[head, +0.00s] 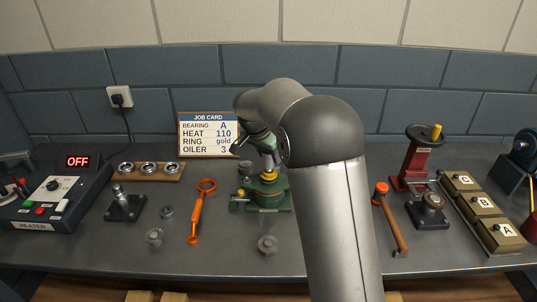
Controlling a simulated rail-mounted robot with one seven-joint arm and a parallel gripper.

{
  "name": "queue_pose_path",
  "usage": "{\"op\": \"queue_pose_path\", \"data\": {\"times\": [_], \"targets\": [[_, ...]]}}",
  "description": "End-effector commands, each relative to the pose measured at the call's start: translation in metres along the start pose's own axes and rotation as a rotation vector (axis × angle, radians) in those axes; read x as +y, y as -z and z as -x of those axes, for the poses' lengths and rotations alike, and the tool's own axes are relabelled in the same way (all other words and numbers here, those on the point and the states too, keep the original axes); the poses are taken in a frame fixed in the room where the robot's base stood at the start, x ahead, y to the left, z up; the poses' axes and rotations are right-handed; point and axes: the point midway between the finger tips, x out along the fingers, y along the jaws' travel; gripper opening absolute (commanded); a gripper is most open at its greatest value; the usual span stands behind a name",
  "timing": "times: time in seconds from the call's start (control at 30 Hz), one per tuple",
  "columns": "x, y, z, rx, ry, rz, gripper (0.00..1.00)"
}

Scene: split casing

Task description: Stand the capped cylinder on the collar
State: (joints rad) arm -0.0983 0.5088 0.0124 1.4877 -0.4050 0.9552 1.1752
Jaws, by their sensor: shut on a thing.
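My gripper (265,146) points down over the green casing (272,198) at the middle of the bench. It is shut on the capped cylinder (268,160), a small yellowish piece mostly hidden by the fingers. The cylinder is right above the gold-coloured collar (269,176) on top of the casing. It looks nearly upright, but I cannot tell whether it touches the collar. My arm covers the area to the right of the casing.
An orange wrench (197,210) and small grey parts (267,244) lie around the casing. A job card (208,134) stands behind. The heater (50,200) is at left. A hammer (391,218), a red press (416,160) and boxes A, B and C (480,208) are at right.

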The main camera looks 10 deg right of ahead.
Motion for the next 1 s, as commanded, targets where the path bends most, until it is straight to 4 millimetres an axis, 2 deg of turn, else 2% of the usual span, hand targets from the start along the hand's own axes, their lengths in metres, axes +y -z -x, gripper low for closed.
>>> {"op": "queue_pose_path", "data": {"times": [0.47, 1.0], "targets": [[0.0, -0.007, -0.016, 0.0, 0.001, 0.0, 0.14], [0.0, -0.006, -0.016, 0.0, 0.001, 0.0, 0.14]]}}
